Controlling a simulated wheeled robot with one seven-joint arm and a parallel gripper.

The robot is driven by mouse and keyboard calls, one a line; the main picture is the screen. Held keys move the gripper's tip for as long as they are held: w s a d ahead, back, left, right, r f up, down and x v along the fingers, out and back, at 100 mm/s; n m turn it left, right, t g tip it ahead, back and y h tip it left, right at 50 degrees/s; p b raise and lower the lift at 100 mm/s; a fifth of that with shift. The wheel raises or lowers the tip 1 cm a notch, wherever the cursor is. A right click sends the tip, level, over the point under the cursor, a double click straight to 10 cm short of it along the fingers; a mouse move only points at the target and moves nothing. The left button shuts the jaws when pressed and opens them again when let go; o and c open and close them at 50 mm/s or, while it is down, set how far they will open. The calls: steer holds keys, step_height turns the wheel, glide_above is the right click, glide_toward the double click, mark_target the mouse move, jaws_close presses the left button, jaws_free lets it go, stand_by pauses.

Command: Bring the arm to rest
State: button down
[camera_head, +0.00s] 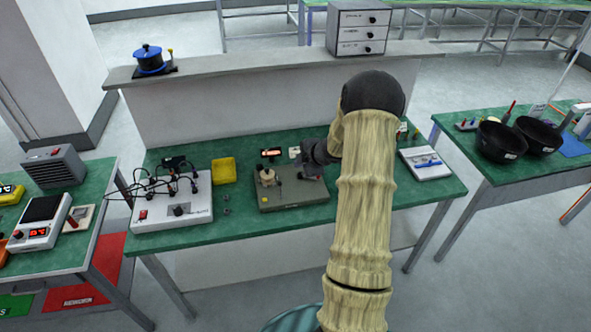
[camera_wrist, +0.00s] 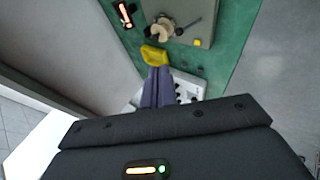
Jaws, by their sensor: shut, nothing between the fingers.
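My arm, in a pale ribbed sleeve, rises through the middle of the head view and bends at a dark elbow. My gripper (camera_head: 310,160) shows there as a dark shape over the middle green bench (camera_head: 240,227), partly hidden by the arm. In the wrist view its two grey-purple fingers (camera_wrist: 158,72) are together, with nothing held. They point toward a yellow block (camera_wrist: 154,56) and overlap a white device in the picture. The gap to the bench is hard to tell.
An olive box with a round fitting (camera_head: 290,194) stands under my gripper. Left of it are the yellow block (camera_head: 223,171) and a white wired device (camera_head: 172,211). A white tray (camera_head: 425,164) lies right.

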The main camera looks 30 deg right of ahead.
steer(key=shift+s+r, duration=0.1)
steer(key=shift+r, duration=0.25)
steer(key=shift+d, duration=0.1)
steer(key=s+a+r+m+h, duration=0.1)
steer(key=a+r+m+h, duration=0.1)
steer(key=a+r+m, duration=0.3)
steer(key=s+a+r+m+g, duration=0.3)
steer(key=s+a+m, duration=0.2)
steer(key=s+a, duration=0.5)
steer(key=s+a+r+m+g, duration=0.2)
steer(key=s+a+m, duration=0.3)
steer(key=s+a, duration=0.5)
steer(key=s+r, duration=0.1)
steer(key=s, duration=0.4)
steer(key=shift+m+g, duration=0.4)
steer(key=shift+w, duration=0.1)
